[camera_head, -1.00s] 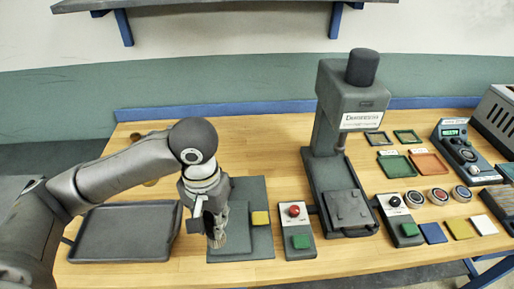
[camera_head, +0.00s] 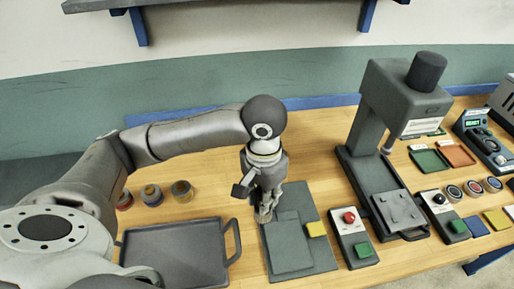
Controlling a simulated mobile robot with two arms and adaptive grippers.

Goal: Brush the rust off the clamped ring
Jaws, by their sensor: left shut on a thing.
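My left gripper (camera_head: 265,212) is over the back left edge of a dark grey plate (camera_head: 310,255) on the bench. It is shut on what looks like the brush; the fingers hide most of it, and its pale bristle end points down. Whether the bristles touch anything I cannot tell. My right gripper is not in view.
A dark tray (camera_head: 175,255) with handles lies left of the plate. Several small round pieces (camera_head: 182,190) stand behind it. A control box with a red button (camera_head: 349,217) and a press (camera_head: 405,90) stand to the right. Bare wood lies behind the plate.

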